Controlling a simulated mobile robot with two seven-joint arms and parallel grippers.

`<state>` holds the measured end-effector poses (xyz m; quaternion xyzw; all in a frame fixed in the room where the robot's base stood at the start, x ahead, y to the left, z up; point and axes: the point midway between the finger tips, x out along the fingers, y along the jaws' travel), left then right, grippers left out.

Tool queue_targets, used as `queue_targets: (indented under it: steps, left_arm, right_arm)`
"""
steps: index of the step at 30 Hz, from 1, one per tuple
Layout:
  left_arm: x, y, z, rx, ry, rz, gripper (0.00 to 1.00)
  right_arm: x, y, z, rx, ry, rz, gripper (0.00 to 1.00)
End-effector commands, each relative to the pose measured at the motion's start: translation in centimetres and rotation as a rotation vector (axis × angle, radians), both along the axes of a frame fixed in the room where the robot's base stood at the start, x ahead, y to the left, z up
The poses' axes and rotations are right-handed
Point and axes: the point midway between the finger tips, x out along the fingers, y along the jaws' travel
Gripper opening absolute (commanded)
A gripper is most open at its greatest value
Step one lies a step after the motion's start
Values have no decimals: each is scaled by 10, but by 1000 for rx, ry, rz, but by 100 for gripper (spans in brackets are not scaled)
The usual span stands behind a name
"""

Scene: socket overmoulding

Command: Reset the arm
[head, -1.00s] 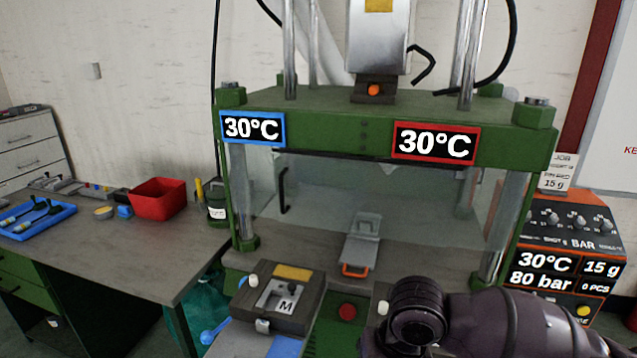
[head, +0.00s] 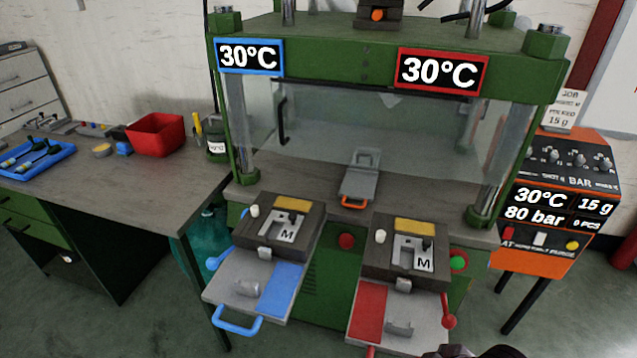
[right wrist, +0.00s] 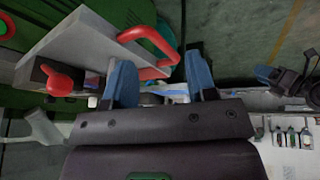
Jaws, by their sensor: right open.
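My right gripper (right wrist: 160,72) shows in the right wrist view, its two blue fingers apart with nothing held between them. A red handle and the edge of a grey plate (right wrist: 92,38) show close beyond the fingers, and I cannot tell the exact gap. In the head view only a dark piece of my right arm (head: 478,351) shows at the bottom edge, below the red-handled tray (head: 366,310).
The green press (head: 300,45) stands ahead with a clear guard. A blue-handled tray (head: 232,290) and the red-handled tray jut out from it. An orange control unit (head: 555,225) is at right. A workbench (head: 120,190) with a red bin (head: 156,136) is at left.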

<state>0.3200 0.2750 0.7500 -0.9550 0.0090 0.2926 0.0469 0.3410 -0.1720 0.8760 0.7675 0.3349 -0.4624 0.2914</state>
Motion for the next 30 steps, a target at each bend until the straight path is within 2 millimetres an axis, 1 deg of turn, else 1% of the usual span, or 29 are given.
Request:
queue_targets:
  steps: [1, 3, 6, 9, 16, 21, 26, 30]
  left_arm:
    - [1, 0, 0, 0, -2, 0, 52]
    - [1, 0, 1, 0, -2, 0, 52]
    - [0, 0, 0, 0, -1, 0, 52]
    - [-1, 0, 0, 0, 1, 0, 52]
    - [-6, 1, -2, 0, 10, 4, 52]
    - [-9, 2, -3, 0, 16, 6, 52]
    - [-8, 1, -3, 1, 14, 5, 52]
    - [-6, 1, -2, 0, 10, 4, 52]
  right_arm:
    - [-12, -13, -6, 10, 33, -121, 52]
    - [-26, -30, -10, 15, 65, -276, 52]
    - [-44, -51, -16, 14, 102, -463, 52]
    - [-62, -70, -20, 7, 129, -621, 52]
    - [-102, -106, -26, -23, 173, -929, 52]
    - [-84, -106, -42, 15, 93, -913, 52]
    - [-69, -106, -59, 58, 7, -896, 52]
    - [-54, -106, -77, 108, -91, -876, 52]
